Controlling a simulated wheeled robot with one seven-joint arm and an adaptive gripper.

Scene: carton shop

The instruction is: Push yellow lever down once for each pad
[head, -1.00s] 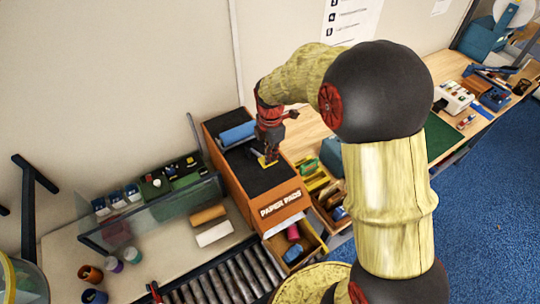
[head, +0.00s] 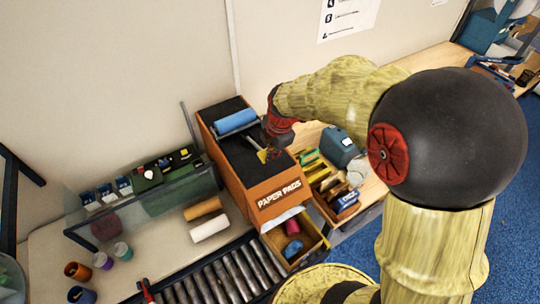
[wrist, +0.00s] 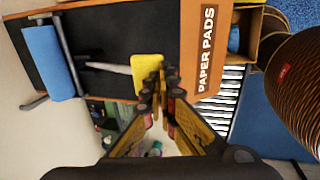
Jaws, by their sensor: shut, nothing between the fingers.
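The paper pads dispenser (head: 262,203) is an orange box with a black top and a blue roller (head: 235,121). Below the dispenser's front is an open wooden tray (head: 318,246) holding a red piece and a blue piece. A pale sheet (head: 281,218) shows at the tray's back edge.
A roller conveyor (head: 222,286) runs left of the tray. Orange and white rolls (head: 209,230) lie left of the dispenser, near a clear panel (head: 150,207). Bins with small goods (head: 335,196) and a grey-blue box (head: 340,146) stand close on the right.

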